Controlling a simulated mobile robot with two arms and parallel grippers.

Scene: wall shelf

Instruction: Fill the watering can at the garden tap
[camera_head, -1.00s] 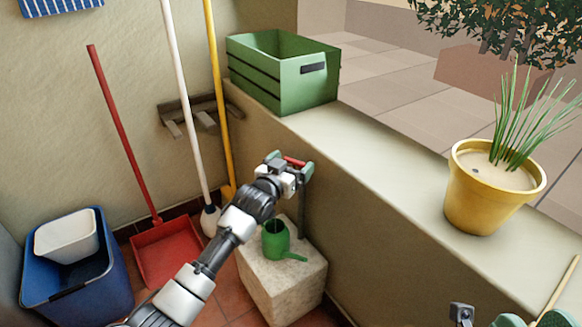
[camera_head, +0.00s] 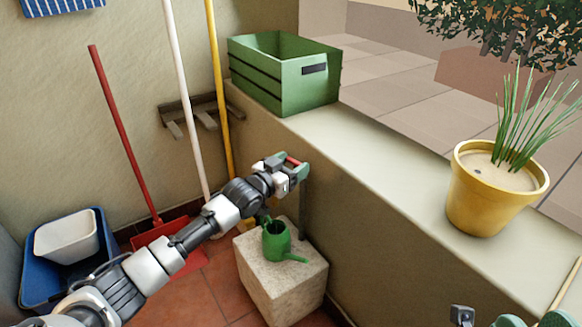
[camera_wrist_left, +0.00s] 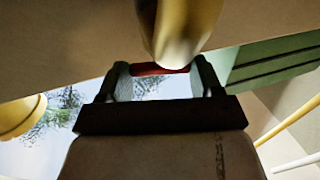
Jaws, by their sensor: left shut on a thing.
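The green watering can (camera_head: 276,241) stands upright on a pale stone block (camera_head: 302,285) by the low wall, its spout pointing right. My left gripper (camera_head: 292,162) is above it at the wall, shut on the red tap handle. The red handle (camera_wrist_left: 160,69) also shows between the fingers in the left wrist view, with the brass-coloured tap body (camera_wrist_left: 182,30) close by. In the head view the gripper hides most of the tap. I cannot make out any water. Green finger parts of my right gripper (camera_head: 533,322) show at the bottom right edge, mostly cut off.
A green crate (camera_head: 290,92) and a yellow plant pot (camera_head: 488,205) stand on the ledge, with clear ledge between. Brooms lean at the back wall above a red dustpan (camera_head: 160,240). A blue bin (camera_head: 42,285) is at the left. A thin stick (camera_head: 566,284) shows at the right edge.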

